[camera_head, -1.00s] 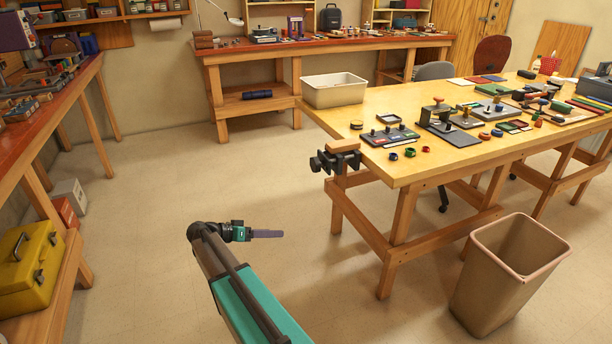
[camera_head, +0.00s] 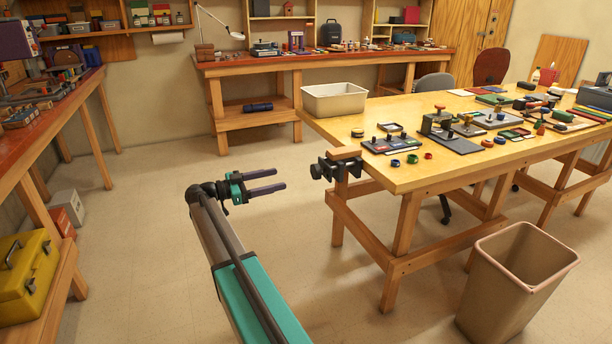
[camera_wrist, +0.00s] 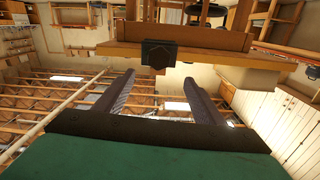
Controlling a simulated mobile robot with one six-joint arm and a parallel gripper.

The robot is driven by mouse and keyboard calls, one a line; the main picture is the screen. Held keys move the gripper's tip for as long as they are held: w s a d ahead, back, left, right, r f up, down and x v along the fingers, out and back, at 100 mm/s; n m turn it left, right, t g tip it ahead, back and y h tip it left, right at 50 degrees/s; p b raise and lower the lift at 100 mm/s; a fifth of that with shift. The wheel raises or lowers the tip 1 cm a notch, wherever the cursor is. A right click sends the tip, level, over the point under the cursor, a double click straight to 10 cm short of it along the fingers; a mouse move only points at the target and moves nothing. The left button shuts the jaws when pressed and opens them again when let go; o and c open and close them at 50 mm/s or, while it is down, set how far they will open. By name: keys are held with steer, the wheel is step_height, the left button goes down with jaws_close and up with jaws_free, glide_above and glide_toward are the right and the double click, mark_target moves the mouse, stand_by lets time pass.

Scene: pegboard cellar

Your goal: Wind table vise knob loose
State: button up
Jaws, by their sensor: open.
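The table vise (camera_head: 345,165) is clamped at the left corner of the yellow worktable, with pale wood on its top. Its dark knob (camera_head: 317,171) sticks out to the left, towards my gripper. My gripper (camera_head: 281,180) is open and empty, its two grey fingers pointing right. It hangs in free air left of the knob, with a clear gap between. In the wrist view my gripper (camera_wrist: 160,77) has its fingers spread wide with nothing between them. A dark block (camera_wrist: 159,54), seemingly part of the vise, lies just beyond the fingertips against a wooden edge.
The worktable (camera_head: 408,178) carries a white bin (camera_head: 334,99) and several small parts. A beige waste bin (camera_head: 515,285) stands on the floor at the right front. A yellow toolbox (camera_head: 27,278) sits on the left bench's shelf. The floor around my arm is clear.

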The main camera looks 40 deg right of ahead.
mark_target(313, 171)
steer(key=shift+s+d, duration=0.1)
steer(key=shift+d, duration=0.05)
steer(key=x, duration=1.3)
steer(key=shift+d, duration=0.25)
